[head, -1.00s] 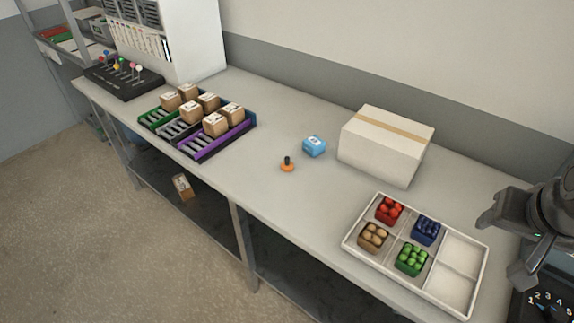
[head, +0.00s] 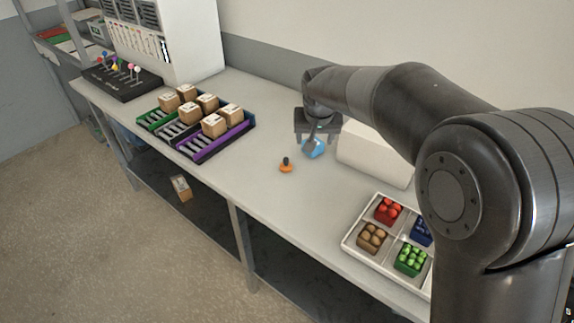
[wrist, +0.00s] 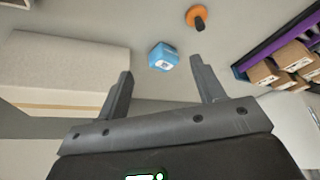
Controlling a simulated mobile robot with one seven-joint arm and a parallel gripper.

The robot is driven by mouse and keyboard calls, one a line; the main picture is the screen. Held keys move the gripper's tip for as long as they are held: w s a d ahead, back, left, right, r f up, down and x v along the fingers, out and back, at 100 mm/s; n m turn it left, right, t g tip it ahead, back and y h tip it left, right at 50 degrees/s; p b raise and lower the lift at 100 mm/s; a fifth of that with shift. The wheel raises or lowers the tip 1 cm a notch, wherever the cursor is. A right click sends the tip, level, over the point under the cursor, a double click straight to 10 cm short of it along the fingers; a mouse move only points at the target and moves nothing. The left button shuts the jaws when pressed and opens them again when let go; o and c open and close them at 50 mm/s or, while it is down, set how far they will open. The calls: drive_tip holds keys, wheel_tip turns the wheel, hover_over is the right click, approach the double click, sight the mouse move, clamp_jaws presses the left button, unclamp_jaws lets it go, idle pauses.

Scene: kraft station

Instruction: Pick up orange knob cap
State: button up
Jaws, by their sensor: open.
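The orange knob cap (head: 286,168) has an orange base and a dark stem. It stands on the table, in front and to the left of the blue box (head: 313,151). In the wrist view the knob cap (wrist: 198,17) is near the top edge, beyond my fingertips and untouched. My gripper (head: 317,135) is open and empty above the table by the blue box, partly covering it in the head view. In the wrist view my gripper (wrist: 160,78) has its two fingers wide apart, with the blue box (wrist: 163,56) showing just beyond them.
A large white carton (head: 370,156) stands right of the blue box, partly behind my arm. A divided white tray (head: 350,236) with colored pieces is at the front right. Racks with brown boxes (head: 213,126) are at the left. The table around the knob cap is clear.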

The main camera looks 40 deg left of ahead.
approach(286, 158)
drive_tip(key=shift+n, duration=0.4)
drive_tip(key=x, duration=1)
drive_tip(key=shift+f, duration=0.3)
drive_tip(key=c, duration=1.1)
drive_tip(key=shift+r, duration=0.1)
